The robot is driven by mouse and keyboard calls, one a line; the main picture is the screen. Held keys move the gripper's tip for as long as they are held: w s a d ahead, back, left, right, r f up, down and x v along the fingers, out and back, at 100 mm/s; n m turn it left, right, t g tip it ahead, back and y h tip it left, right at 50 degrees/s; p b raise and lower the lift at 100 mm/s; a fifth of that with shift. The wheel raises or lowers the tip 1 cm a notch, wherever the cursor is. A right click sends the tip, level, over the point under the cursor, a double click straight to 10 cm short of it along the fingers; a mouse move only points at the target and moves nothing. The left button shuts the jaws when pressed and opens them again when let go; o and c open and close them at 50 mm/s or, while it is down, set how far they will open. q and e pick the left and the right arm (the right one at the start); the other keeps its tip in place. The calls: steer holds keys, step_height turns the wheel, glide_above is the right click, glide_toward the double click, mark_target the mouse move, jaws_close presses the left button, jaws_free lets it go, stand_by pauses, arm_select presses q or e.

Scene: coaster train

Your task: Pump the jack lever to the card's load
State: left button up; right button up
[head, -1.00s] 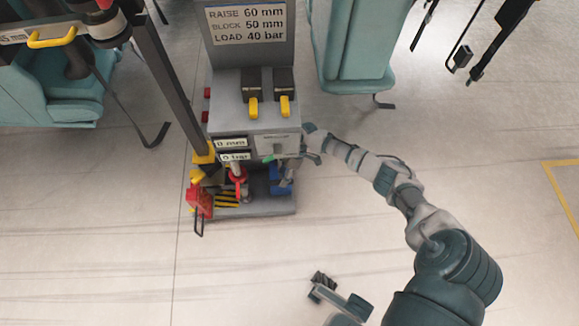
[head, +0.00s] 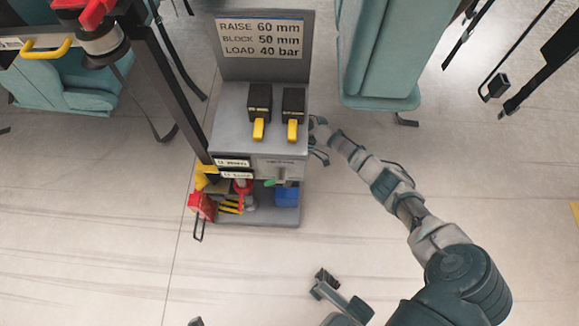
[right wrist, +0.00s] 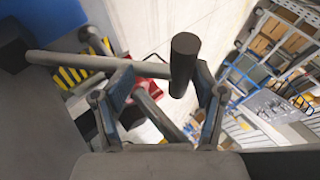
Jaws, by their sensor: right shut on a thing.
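The card (head: 261,36) on the grey stand's back panel reads RAISE 60 mm, BLOCK 50 mm, LOAD 40 bar. Two small white displays (head: 235,163) sit on the stand's front; their figures are too blurred to read. My right gripper (head: 319,142) is at the stand's right side, partly hidden by its edge. The lever is not clearly visible in the head view.
Two black blocks with yellow levers (head: 259,128) stand on the stand's top. Below are a red box (head: 202,205), a blue block (head: 287,195) and yellow-black stripes. A dark post rises at the left. Teal seats (head: 385,60) stand behind. The floor in front is mostly clear.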

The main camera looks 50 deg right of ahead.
steer(key=o, duration=1.2)
steer(key=shift+w+d+f, duration=0.1)
steer(key=shift+d+f, duration=0.1)
steer(key=shift+f, duration=0.1)
steer(key=o, duration=0.6)
steer(key=shift+w+f, duration=0.15)
steer(key=shift+f, duration=0.1)
steer(key=shift+c, duration=0.2)
steer(key=v, duration=0.7)
steer(key=shift+d+r, duration=0.2)
steer(key=shift+d, duration=0.15)
